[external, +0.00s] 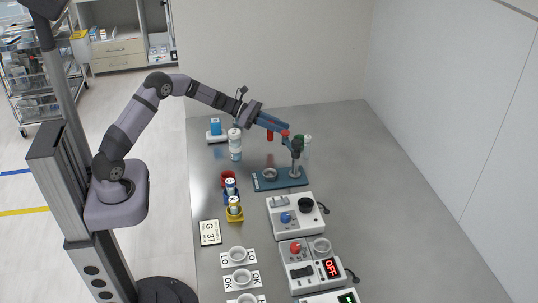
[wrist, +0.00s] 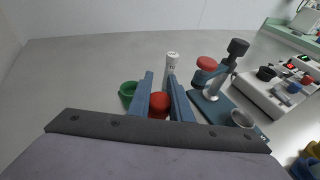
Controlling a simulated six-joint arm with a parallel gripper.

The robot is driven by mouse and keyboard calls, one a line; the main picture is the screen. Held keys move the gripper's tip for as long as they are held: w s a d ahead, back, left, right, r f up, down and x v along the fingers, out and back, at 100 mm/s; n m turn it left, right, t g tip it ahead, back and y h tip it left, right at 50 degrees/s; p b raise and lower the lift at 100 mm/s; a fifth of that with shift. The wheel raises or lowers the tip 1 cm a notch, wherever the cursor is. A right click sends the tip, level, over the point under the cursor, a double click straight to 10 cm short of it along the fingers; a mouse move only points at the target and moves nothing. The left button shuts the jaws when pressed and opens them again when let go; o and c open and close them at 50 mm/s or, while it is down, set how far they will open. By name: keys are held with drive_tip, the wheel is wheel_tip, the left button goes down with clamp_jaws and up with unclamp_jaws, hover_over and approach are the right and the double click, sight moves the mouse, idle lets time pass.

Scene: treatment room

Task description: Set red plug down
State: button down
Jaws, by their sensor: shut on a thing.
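The red plug (external: 270,135) is held between the two blue fingers of my gripper (external: 287,127), in the air above the grey table. In the wrist view, the red plug (wrist: 159,104) shows between the fingers of my gripper (wrist: 159,76), back from their tips. The gripper is shut on it. Its underside is hidden in the wrist view.
A green cup (wrist: 128,92) is left of the fingers and a white bottle (wrist: 172,63) ahead. Free table (external: 400,200) lies to the right.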

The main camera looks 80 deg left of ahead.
drive_tip(key=shift+f, duration=1.7)
drive_tip(key=shift+f, duration=0.15)
drive_tip(key=c, duration=1.6)
unclamp_jaws()
drive_tip(key=b+v, duration=0.1)
drive_tip(key=v, duration=1.1)
drive_tip(key=shift+d, duration=0.1)
